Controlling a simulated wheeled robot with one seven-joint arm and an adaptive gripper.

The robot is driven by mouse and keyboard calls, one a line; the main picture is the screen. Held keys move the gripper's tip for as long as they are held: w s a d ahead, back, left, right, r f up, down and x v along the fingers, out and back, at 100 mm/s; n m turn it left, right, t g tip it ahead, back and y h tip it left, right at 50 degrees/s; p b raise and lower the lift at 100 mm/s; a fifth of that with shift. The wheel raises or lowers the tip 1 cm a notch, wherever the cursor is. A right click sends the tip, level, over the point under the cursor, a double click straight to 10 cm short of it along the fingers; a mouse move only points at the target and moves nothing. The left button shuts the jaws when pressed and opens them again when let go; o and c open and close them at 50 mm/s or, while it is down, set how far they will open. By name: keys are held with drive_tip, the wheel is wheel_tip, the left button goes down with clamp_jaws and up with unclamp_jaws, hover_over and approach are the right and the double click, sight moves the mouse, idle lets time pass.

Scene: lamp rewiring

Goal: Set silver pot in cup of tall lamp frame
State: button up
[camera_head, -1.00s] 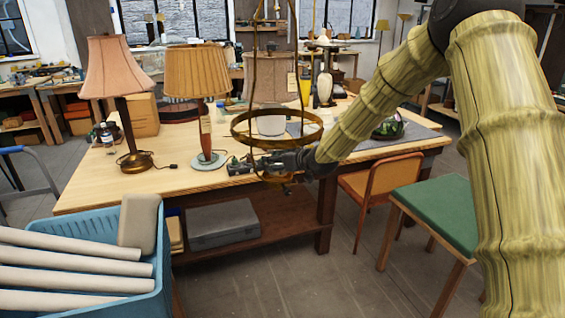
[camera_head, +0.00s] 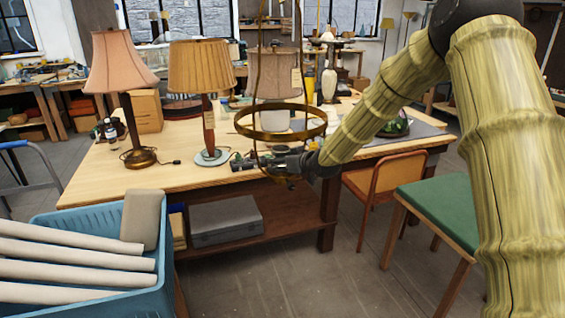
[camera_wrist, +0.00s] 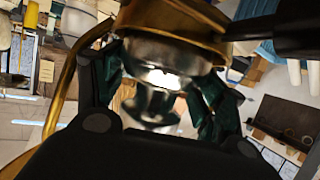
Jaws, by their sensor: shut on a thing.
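The tall lamp frame (camera_head: 317,132) is a brass frame with thin uprights and a wide ring, in front of the worktable in the head view. My gripper (camera_head: 272,164) is just below this ring, at the table's front edge. In the wrist view, my gripper (camera_wrist: 165,95) is shut on the silver pot (camera_wrist: 163,55), a shiny round metal piece between dark green fingers. A brass cup-like rim (camera_wrist: 170,12) is right against the pot's top end; how far the pot sits inside it is hidden. The pot cannot be made out in the head view.
Two shaded lamps, pink (camera_head: 122,60) and tan (camera_head: 201,68), stand left on the worktable (camera_head: 100,185). A blue crate (camera_head: 110,300) with pale rolls is at front left. An orange chair (camera_head: 385,180) and green stool (camera_head: 435,205) stand right, below my arm.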

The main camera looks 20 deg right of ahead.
drive_tip(key=shift+f, duration=0.15)
idle(0.6)
drive_tip(key=o, duration=1.8)
drive_tip(key=shift+o, duration=0.2)
drive_tip(key=shift+s, duration=0.1)
